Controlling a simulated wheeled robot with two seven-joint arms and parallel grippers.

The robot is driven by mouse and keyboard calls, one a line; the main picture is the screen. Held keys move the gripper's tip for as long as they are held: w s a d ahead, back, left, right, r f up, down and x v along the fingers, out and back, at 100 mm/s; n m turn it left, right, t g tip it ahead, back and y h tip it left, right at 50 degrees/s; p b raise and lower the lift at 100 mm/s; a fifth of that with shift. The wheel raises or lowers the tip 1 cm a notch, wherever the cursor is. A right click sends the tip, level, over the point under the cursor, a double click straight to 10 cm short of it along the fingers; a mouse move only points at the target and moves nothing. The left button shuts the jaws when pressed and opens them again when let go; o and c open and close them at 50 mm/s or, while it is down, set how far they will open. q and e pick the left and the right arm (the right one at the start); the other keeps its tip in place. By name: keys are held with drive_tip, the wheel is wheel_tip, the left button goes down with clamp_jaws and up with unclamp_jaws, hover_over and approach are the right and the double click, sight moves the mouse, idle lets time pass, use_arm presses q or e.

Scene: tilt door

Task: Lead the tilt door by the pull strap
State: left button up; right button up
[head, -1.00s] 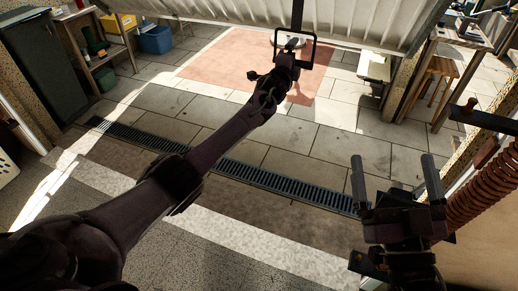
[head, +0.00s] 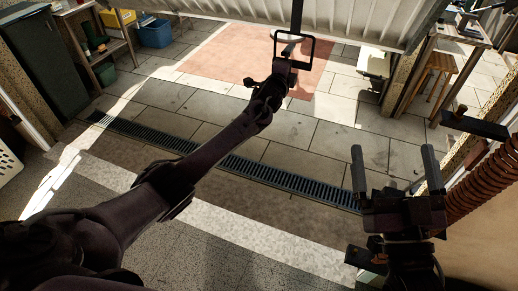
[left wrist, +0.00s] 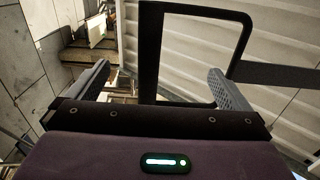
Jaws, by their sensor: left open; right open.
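The ribbed, pale tilt door (head: 350,22) is partly raised across the top of the head view. Its dark pull strap (head: 297,15) hangs down and ends in a rectangular loop handle (head: 313,50). My left gripper (left wrist: 158,67) is open at the loop. In the left wrist view, one upright bar of the loop (left wrist: 150,45) shows between the spread fingers; whether it touches them I cannot tell. In the head view the left fingers are hard to make out. My right gripper (head: 393,150) is open and empty at the lower right, well apart from the strap.
A drain grate (head: 250,171) crosses the paved floor, which is largely clear. A shelf (head: 100,52) and a blue bin (head: 155,34) stand at the left. A wooden stool (head: 437,68) and bench stand at the right. A coiled reddish hose (head: 485,185) is close to my right gripper.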

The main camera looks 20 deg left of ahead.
use_arm(q)
drive_tip(key=shift+s+p, duration=0.4)
drive_tip(key=shift+s, duration=0.05)
drive_tip(key=s, duration=0.7)
drive_tip(key=shift+s+b, duration=0.4)
drive_tip(key=shift+b, duration=0.05)
